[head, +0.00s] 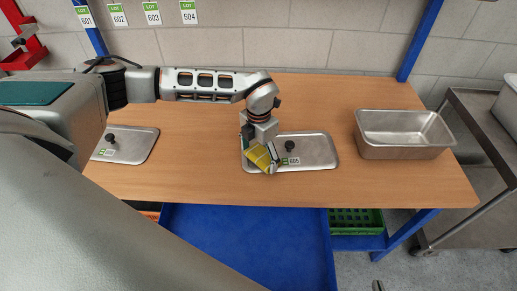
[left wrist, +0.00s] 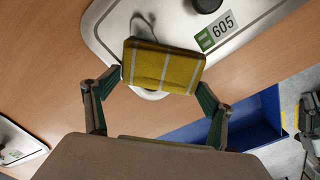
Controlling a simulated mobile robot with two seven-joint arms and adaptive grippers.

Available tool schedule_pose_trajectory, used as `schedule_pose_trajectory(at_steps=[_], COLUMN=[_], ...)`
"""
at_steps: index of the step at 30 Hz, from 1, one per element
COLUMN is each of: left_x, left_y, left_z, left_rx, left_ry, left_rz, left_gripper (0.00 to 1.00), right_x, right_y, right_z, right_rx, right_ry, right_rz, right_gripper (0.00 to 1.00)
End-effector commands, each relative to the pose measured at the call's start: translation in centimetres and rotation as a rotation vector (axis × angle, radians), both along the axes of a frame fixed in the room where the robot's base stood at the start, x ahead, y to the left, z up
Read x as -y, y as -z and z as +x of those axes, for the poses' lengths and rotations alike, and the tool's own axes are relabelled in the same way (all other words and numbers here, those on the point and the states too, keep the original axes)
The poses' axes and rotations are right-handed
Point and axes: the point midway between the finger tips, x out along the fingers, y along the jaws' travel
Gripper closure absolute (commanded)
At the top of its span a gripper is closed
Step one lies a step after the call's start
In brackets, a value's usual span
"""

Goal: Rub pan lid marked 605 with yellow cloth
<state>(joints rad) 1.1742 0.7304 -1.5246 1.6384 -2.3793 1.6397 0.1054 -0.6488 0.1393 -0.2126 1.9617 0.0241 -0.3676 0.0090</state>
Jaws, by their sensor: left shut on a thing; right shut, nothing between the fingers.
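The pan lid marked 605 (head: 318,150) is a flat grey metal lid with a dark knob, lying on the wooden table. Its green and white 605 label (left wrist: 216,32) reads clearly in the left wrist view. My left gripper (head: 260,150) is over the lid's left end, shut on the yellow cloth (head: 262,159). The cloth, a folded pad with pale stripes, also shows between the fingers in the left wrist view (left wrist: 163,67). It is at the lid's surface; I cannot tell whether it touches. My right gripper is not in view.
Another knobbed lid (head: 140,146) lies at the table's left, partly hidden by my arm. A deep empty metal pan (head: 404,150) stands at the right. A blue bin (head: 245,235) is below the front edge. Lot tags 601 to 604 hang on the wall.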

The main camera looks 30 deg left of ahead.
Motion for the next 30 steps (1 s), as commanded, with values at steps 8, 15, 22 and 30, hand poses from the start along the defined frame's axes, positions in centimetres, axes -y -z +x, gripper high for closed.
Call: schedule_pose_trajectory(at_steps=[8, 15, 22, 30], left_x=[0.5, -0.3, -1.1, -1.6], left_y=[0.1, 0.1, -0.1, -0.1], left_z=[-1.2, 0.2, 1.6, 2.5], left_rx=[-0.008, -0.006, -0.004, -0.003], left_ry=[0.000, -0.002, -0.001, -0.001], left_rz=[0.002, 0.001, 0.001, 0.001], left_gripper=[0.34, 0.34, 0.34, 0.34], right_x=[0.0, 0.0, 0.0, 0.0], right_y=[-0.5, -0.2, 0.1, 0.3], right_z=[0.0, 0.0, 0.0, 0.1], right_rx=[-0.001, 0.000, 0.001, 0.001], right_ry=[0.000, 0.000, 0.000, 0.001], right_rz=[0.000, 0.000, 0.000, 0.000], right_gripper=[1.00, 1.00, 1.00, 1.00])
